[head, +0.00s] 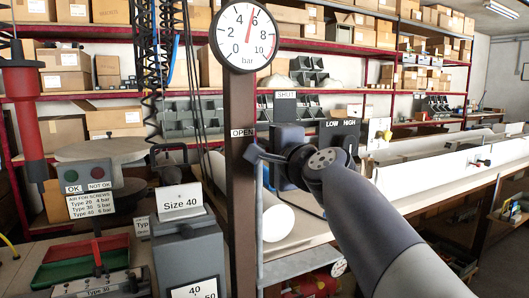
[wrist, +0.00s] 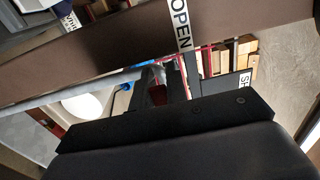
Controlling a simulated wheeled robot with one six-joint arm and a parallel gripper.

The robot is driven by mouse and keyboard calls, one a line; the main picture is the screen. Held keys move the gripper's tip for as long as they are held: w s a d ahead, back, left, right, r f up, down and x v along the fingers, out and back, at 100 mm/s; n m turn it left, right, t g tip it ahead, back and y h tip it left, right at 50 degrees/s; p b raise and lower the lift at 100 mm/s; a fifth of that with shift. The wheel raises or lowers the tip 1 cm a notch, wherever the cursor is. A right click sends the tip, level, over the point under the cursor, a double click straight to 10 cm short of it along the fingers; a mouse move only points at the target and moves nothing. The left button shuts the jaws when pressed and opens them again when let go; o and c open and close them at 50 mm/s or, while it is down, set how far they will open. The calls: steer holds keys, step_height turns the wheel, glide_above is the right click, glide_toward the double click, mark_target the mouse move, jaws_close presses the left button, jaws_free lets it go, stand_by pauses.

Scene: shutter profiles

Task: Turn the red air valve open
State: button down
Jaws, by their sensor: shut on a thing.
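The red air valve is mostly hidden by my gripper. A small red part (wrist: 158,95) shows between the dark fingers in the wrist view, and I take it to be the valve's handle. My gripper (head: 256,153) is at the brown post, just below the OPEN label (head: 243,133), and it also shows in the wrist view (wrist: 170,82). It is shut on the red part. The SHUT label (head: 286,94) is to the upper right.
The brown post (head: 241,110) stands right at my gripper. A grey box with a Size 40 sign (head: 182,201) stands to the left. A LOW/HIGH switch box (head: 340,134) is behind my wrist. A long white profile (head: 440,163) lies on the bench at right.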

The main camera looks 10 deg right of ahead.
steer(key=shift+f, duration=0.1)
stand_by(0.3)
steer(key=c, duration=1.4)
jaws_free()
